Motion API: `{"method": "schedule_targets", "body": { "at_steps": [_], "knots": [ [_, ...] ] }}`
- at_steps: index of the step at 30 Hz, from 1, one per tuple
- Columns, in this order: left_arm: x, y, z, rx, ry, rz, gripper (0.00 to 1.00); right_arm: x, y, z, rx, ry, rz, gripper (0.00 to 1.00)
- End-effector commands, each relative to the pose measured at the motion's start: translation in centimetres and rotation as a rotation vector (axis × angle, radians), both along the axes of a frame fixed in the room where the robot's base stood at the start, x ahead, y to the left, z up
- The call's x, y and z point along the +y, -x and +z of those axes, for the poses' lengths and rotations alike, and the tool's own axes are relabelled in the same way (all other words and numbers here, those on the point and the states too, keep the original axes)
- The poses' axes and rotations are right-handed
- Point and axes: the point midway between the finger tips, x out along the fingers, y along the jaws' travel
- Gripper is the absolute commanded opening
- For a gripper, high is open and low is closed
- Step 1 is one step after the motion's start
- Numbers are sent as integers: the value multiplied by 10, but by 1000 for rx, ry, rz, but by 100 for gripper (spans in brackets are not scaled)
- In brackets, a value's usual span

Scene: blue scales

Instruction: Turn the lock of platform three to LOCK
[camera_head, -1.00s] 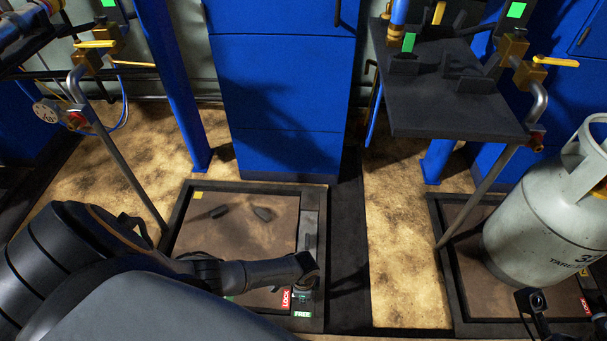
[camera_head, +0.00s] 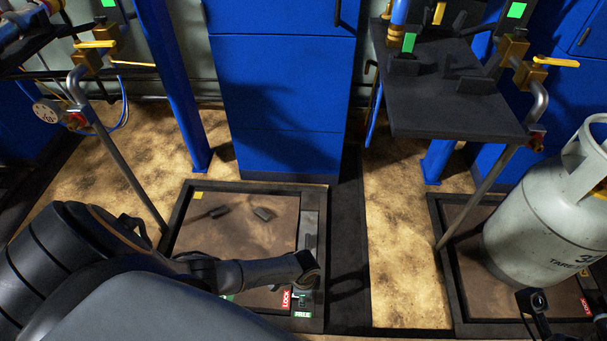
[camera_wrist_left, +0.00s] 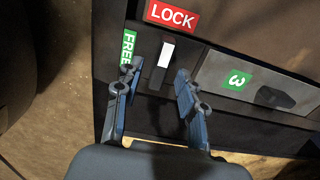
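My left gripper (camera_wrist_left: 157,74) is open over the lock of platform three, its two fingertips spread apart. The lock's dark lever with a white strip (camera_wrist_left: 167,52) shows between and just beyond them. Its upper end lies below the red LOCK label (camera_wrist_left: 172,16), and the green FREE label (camera_wrist_left: 128,46) is on its left. A green 3 label (camera_wrist_left: 237,79) is on the grey plate to the right. In the head view my left arm ends above the platform's (camera_head: 173,215) front right corner, beside the LOCK label (camera_head: 286,299). The lever is not clear there.
A grey gas cylinder (camera_head: 540,220) stands on another platform at the right. A dark shelf (camera_head: 450,110) with valves is above. A thin slanted pipe (camera_head: 130,180) is at the left. Black parts, seemingly my right gripper (camera_head: 567,310), show at the lower right edge.

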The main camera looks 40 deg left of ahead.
Motion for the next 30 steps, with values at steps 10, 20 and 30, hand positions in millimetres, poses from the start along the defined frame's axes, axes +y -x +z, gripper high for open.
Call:
{"method": "schedule_targets", "body": {
  "at_steps": [10, 20, 30],
  "knots": [
    [1, 1, 49, -1, 0, -3, 40, 0, 0, 0, 2, 1, 1, 40],
    [0, 1, 99, -1, -1, -3, 40, 0, 0, 0, 2, 1, 1, 40],
    [0, 1, 111, 1, 0, -1, 40, 0, 0, 0, 2, 1, 1, 40]
  ]
}}
